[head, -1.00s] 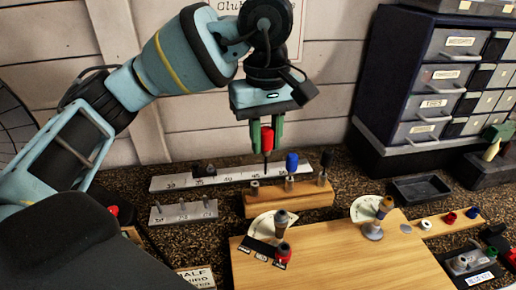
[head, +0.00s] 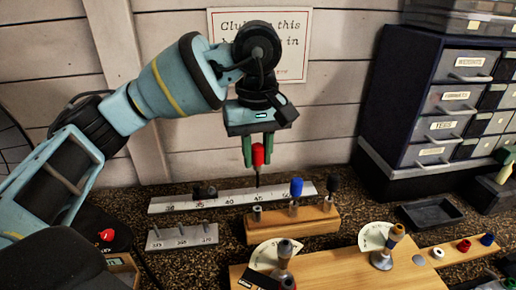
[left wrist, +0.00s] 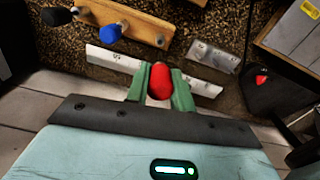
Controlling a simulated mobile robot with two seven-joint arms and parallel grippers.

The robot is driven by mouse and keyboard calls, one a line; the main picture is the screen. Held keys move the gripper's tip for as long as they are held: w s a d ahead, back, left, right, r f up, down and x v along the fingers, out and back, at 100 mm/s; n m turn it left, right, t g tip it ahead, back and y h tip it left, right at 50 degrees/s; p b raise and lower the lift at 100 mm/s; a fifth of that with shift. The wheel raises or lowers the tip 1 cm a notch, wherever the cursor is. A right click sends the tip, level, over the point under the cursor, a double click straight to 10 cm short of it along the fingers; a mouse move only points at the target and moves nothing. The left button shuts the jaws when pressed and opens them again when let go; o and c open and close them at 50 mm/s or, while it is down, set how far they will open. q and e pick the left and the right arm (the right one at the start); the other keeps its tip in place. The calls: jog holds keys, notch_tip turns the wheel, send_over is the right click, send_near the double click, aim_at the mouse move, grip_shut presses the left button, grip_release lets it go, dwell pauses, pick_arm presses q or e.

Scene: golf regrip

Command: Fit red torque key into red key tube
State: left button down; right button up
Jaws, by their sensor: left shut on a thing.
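The red torque key (head: 258,153) hangs upright, its dark shaft pointing down, between the green fingers of my left gripper (head: 258,163). That gripper is shut on its red handle, which also shows in the left wrist view (left wrist: 160,83). A wooden block (head: 318,222) stands below. Its left tube (head: 257,213) is grey and empty; I see no red mark on it, though it is the only one without a key. The shaft tip is above that tube and apart from it. My right gripper is not in view.
A blue key (head: 296,187) and a black key (head: 332,187) stand in the block's other tubes. A white ruled strip (head: 225,200) lies behind it. A wooden board (head: 335,265) with two upright clubs' parts lies in front. A drawer cabinet (head: 440,100) stands right.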

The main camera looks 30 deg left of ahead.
aim_at(257, 169)
pick_arm(q)
jog(key=shift+f+b, duration=0.75)
jog(key=shift+f, duration=1.75)
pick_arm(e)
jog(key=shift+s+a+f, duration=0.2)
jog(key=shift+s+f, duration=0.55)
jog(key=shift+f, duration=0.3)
pick_arm(q)
jog(key=shift+f, duration=0.35)
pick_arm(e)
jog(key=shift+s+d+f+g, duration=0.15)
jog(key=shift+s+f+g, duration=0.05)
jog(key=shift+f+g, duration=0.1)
pick_arm(q)
jog(key=shift+f+b, duration=0.6)
jog(key=shift+f, duration=0.4)
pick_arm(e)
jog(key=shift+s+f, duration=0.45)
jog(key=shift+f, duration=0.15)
pick_arm(q)
jog(key=shift+f+b, duration=0.4)
jog(key=shift+f, duration=0.55)
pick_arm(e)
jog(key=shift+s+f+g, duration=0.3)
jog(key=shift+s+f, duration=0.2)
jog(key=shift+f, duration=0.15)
pick_arm(q)
jog(key=c, duration=1.1)
grip_release()
